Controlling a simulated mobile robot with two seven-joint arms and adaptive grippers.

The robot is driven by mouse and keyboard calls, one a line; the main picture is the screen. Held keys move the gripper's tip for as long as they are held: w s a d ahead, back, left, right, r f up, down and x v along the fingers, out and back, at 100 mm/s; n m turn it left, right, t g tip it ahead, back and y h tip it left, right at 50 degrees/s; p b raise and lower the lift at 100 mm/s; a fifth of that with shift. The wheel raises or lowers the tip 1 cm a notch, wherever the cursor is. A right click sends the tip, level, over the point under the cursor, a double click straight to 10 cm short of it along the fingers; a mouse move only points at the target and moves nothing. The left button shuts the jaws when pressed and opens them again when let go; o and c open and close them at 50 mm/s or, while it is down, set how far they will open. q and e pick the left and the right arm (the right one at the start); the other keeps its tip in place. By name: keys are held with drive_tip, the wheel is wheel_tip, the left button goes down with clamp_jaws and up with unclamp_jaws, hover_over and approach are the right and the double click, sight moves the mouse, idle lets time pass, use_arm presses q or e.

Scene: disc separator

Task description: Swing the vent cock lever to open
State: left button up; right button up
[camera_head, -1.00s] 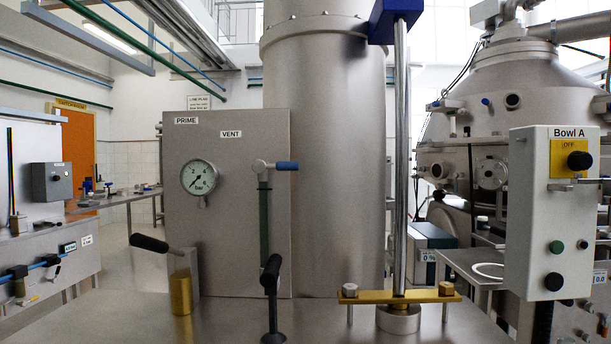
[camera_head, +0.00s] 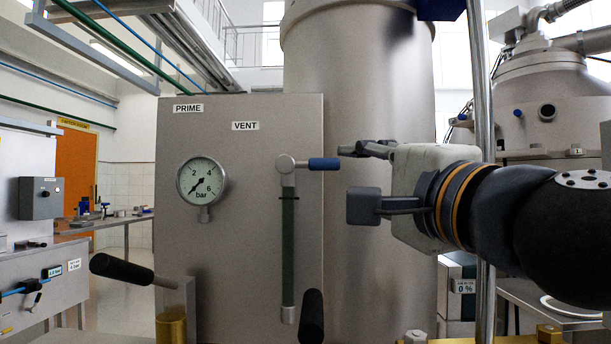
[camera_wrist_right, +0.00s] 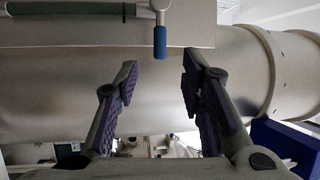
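The vent cock (camera_head: 287,164) is on the grey panel below the VENT label, above a dark green tube. Its lever (camera_head: 323,164) has a blue grip and points horizontally to the right. My right gripper (camera_head: 352,178) comes in from the right, open and empty. Its fingers are just right of the blue grip's end, and no contact shows. In the right wrist view the blue lever grip (camera_wrist_right: 160,42) is ahead of and between the open, purple-padded fingertips (camera_wrist_right: 160,77). My left gripper is not in view.
A pressure gauge (camera_head: 202,182) is left of the cock. A black-handled lever (camera_head: 122,269) and another black handle (camera_head: 311,318) stand in front of the panel. A vertical steel rod (camera_head: 482,90) stands close by my right arm. A large steel cylinder (camera_head: 385,270) is behind.

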sight(326, 165)
drive_tip(key=x, duration=1.2)
drive_tip(key=shift+c, duration=0.5)
clamp_jaws()
